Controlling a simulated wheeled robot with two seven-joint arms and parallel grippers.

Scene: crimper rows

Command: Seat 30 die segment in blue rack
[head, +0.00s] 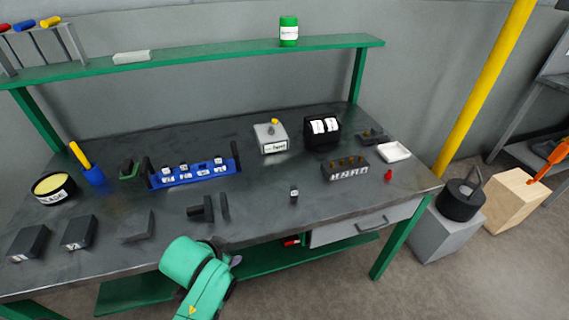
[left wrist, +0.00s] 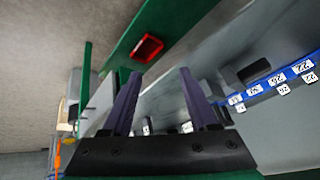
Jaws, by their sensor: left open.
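The blue rack (head: 190,178) stands at the left-middle of the bench with several small white-topped segments in it. A gap shows between the segments in its right half. Its numbered front also shows upside down at the right of the left wrist view (left wrist: 265,86), where 22 and 26 are readable. A small dark segment with a white label (head: 294,195) stands alone on the bench, right of the rack; I cannot read its number. My left gripper (head: 236,261) is at the bench's front edge, apart from both. In the left wrist view its two fingers (left wrist: 160,95) are open. My right gripper is out of view.
A black-and-brass row block (head: 345,172), white dish (head: 395,152) and grey box (head: 271,138) stand further right. A dark T-shaped block (head: 201,210) and thin plate (head: 225,207) stand near the left gripper. Dark blocks (head: 79,232) line the front left. The bench around the lone segment is clear.

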